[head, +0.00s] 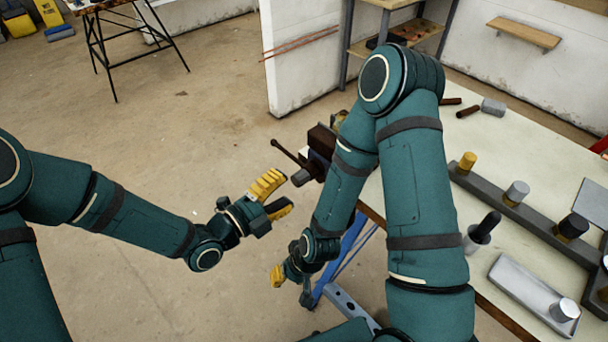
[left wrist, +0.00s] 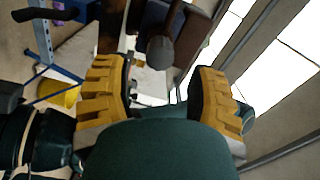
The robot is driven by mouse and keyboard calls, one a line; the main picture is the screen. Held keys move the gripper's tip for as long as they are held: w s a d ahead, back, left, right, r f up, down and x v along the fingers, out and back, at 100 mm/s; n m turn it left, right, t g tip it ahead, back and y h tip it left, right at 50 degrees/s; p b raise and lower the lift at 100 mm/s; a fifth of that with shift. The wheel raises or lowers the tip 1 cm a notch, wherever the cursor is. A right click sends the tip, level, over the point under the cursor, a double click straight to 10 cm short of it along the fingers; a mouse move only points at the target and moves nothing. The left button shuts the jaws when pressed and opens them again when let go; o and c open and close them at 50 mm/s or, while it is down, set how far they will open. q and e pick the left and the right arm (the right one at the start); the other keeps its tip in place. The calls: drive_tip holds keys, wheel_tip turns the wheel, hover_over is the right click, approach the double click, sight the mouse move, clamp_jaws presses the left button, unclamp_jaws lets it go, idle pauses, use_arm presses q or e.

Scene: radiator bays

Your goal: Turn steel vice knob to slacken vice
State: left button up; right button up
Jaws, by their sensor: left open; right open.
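The vice (head: 320,145) is a dark brown body at the near left corner of the workbench, partly hidden behind my right arm. Its steel knob (head: 300,178) is a grey rounded end that points toward my left gripper, and a dark handle bar (head: 286,152) slants up and left beside it. My left gripper (head: 286,192) is open with yellow fingers, just left of the knob and apart from it. In the left wrist view the round knob (left wrist: 160,52) shows beyond and between the two open fingers. My right gripper (head: 283,275) is low beside the bench leg, partly hidden, and empty.
The pale workbench (head: 455,125) fills the right side. It carries a dark rack (head: 540,220) with several cylinders, a black-handled tool (head: 483,230) and a grey tray (head: 530,295). My right arm crosses over the bench edge. Open floor lies left of the vice.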

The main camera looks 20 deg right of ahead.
sight(295, 182)
use_arm(q)
drive_tip(key=shift+m, duration=1.1)
drive_tip(key=shift+x, duration=2.55)
